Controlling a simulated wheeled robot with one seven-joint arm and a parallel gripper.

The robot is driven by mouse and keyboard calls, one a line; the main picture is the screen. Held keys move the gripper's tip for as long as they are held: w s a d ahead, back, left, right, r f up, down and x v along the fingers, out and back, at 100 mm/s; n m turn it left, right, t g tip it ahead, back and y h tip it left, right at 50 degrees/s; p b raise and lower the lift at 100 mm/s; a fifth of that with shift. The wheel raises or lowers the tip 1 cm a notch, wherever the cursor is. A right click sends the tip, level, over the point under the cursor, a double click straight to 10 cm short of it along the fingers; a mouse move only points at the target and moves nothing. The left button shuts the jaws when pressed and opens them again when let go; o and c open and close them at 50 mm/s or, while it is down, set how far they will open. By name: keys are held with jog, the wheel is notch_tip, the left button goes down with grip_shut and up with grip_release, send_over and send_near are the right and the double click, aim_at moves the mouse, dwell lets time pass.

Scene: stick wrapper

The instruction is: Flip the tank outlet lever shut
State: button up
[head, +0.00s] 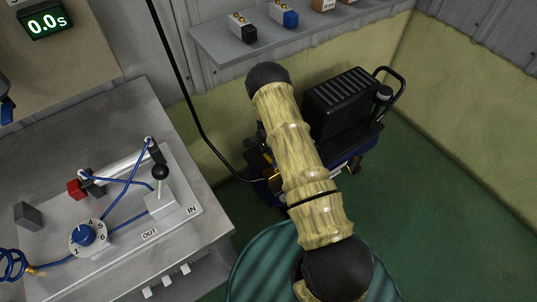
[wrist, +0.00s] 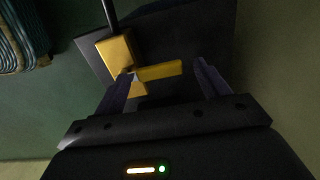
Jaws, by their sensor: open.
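In the wrist view, a yellow lever (wrist: 160,71) juts sideways from a brass-coloured fitting (wrist: 117,52). It is probably the tank outlet lever. My gripper (wrist: 165,69) is open, and in the picture the lever lies between its fingertips, closer to the left one. I cannot tell how deep the lever sits between the fingers or whether they touch. In the head view my arm covers the middle of the black compressor (head: 340,103) and hides my gripper. A small bit of brass (head: 268,177) shows beside my arm, low on the compressor.
A black hose (head: 187,88) runs down to the brass fitting. Left is a grey bench (head: 130,118) with a panel holding a dial (head: 88,236) and a black-knobbed switch (head: 160,187). A shelf (head: 222,48) is behind. Green floor (head: 430,190) is clear at right.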

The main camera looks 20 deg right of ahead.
aim_at(268, 157)
jog(key=shift+r, duration=0.1)
notch_tip(268, 157, up, 17)
jog(key=p, duration=0.2)
dwell(0.3)
jog(key=shift+w+r, duration=0.1)
dwell(0.4)
